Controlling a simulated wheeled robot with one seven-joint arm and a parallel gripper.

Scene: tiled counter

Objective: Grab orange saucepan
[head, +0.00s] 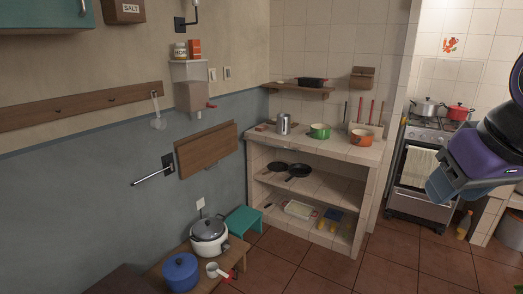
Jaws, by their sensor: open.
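The orange saucepan (361,139) sits upright on the tiled counter (338,151), near its right end. My gripper (438,188) shows at the right edge, dark purple and grey, in front of the stove. It is open and appears empty, though its fingers are hard to make out. It is apart from the saucepan, to its right and nearer the camera.
A green pan (319,131) and a metal canister (284,124) stand left of the saucepan. A utensil holder (367,129) stands behind it. The stove (422,172) bears a grey pot (428,107) and a red pot (459,112). The tiled floor (330,268) before the counter is clear.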

